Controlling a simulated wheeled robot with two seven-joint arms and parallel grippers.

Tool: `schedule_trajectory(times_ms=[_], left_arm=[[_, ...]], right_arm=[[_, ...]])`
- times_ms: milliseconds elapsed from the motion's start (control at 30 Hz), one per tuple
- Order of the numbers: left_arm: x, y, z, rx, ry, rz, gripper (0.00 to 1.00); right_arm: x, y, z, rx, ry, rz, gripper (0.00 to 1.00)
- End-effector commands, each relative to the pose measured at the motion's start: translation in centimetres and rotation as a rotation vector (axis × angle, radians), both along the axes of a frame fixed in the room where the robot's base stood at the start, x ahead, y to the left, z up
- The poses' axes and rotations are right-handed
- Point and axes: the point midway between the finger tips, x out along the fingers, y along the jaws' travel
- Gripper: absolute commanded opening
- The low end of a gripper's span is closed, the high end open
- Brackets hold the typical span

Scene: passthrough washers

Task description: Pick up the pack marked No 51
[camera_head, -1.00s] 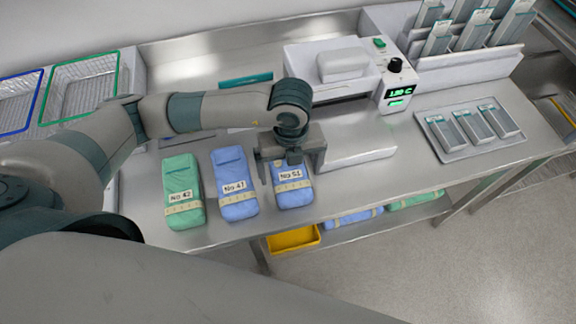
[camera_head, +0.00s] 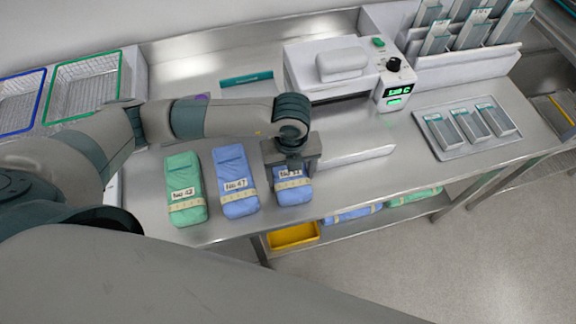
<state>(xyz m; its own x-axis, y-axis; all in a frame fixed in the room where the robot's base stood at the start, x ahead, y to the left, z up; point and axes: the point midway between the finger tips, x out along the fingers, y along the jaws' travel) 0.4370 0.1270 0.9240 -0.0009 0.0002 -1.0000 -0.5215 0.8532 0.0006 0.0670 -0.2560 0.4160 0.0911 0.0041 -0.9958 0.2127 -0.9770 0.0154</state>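The blue pack marked No 51 (camera_head: 293,192) lies on the steel counter at the right end of a row of three. Its upper half and part of its label are hidden under my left gripper (camera_head: 292,172). My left gripper points down over the pack, its fingers spread to about the pack's width, and looks open. I cannot tell whether the fingers touch the pack. My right gripper is not in view.
A blue pack marked No 41 (camera_head: 236,185) and a green pack marked No 42 (camera_head: 184,190) lie to the left. A white device (camera_head: 330,68) stands behind, with a low white strip (camera_head: 350,157) to the right. A tray (camera_head: 467,133) of boxes sits further right.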

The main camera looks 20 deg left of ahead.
Motion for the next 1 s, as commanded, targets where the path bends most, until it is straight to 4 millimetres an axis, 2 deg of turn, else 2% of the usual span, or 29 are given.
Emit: schedule_trajectory(times_ms=[33,67,467,867,1000], left_arm=[[0.0,0.0,0.0,0.0,0.0,0.0,0.39],[0.0,0.0,0.0,0.0,0.0,0.0,0.34],[0.1,0.0,0.5,-0.001,-0.002,0.0,0.34],[0.1,-0.1,4.0,-0.003,-0.005,-0.002,0.34],[0.7,-1.5,4.8,-0.004,-0.005,-0.002,0.34]], right_arm=[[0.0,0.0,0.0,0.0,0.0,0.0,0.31],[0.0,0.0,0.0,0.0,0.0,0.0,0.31],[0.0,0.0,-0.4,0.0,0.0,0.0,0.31],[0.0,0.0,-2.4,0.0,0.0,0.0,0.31],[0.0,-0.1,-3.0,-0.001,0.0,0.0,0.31]])
